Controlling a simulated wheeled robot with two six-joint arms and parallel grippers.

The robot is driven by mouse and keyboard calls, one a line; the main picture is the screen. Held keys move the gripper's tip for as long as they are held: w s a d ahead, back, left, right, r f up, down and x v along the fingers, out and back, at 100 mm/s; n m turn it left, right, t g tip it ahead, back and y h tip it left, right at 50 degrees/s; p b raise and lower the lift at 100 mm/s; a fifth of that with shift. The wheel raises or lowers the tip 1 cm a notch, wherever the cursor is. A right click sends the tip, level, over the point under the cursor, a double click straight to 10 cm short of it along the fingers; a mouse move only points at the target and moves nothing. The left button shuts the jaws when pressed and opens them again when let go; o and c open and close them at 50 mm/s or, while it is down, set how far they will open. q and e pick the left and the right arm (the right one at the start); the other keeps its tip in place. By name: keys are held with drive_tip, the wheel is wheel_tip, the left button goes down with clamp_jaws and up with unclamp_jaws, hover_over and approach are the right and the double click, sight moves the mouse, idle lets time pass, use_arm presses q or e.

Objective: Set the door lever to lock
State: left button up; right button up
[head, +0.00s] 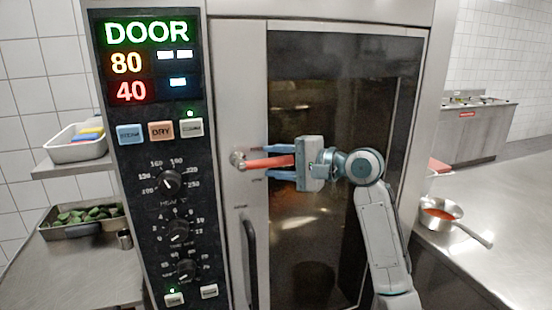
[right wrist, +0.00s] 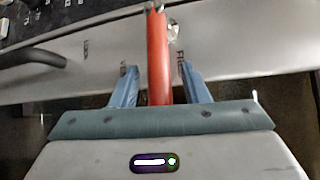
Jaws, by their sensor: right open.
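The red door lever (head: 254,163) sits on the oven's steel door frame and points right, roughly level, from a round metal pivot (head: 238,160). My right gripper (head: 266,161) is open in front of the door, with one blue finger above the lever and one below. In the right wrist view the lever (right wrist: 158,55) runs between the two fingers (right wrist: 158,70), with a visible gap on each side. Small printed marks lie near the lever, too small to read surely. My left gripper is not in view.
The control panel (head: 170,215) with knobs and a lit display reading DOOR, 80 and 40 is left of the lever. A dark door handle (head: 250,262) stands below it. A steel counter with a saucepan (head: 440,212) is at right; shelves with trays (head: 78,150) are at left.

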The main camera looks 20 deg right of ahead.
clamp_jaws()
drive_tip(key=shift+f, duration=0.15)
